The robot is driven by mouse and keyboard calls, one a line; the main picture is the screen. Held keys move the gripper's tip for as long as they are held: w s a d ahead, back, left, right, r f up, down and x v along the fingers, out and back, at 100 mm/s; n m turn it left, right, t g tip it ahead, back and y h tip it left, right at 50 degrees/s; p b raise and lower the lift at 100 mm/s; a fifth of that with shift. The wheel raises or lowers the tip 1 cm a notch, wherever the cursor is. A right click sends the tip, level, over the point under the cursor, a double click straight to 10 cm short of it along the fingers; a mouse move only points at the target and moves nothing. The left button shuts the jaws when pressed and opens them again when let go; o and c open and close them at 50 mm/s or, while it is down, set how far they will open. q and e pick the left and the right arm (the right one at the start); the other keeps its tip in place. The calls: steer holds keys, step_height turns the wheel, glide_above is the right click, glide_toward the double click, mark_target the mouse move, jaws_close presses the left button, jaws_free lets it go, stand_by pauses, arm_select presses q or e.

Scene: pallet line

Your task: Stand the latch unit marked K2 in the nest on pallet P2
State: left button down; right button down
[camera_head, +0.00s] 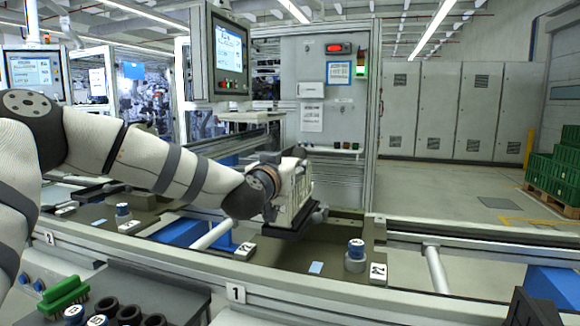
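My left arm reaches in from the left over the line. Another blue-capped unit (123,214) stands on the pallet farther left. A dark piece at the bottom right corner (534,308) may be my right gripper.
A dark bench at the lower left holds black ring sockets (130,314) and a green brush (65,293). The line's front rail (330,292) runs across in front of the pallets. A monitor (230,50) and a grey panel stand behind. Green crates (565,165) are far right.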

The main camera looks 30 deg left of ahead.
arm_select(q)
steer(key=shift+r, duration=0.15)
steer(key=c, duration=0.9)
jaws_free()
steer(key=shift+s, duration=0.1)
steer(key=v, duration=1.2)
steer(key=shift+d, duration=0.1)
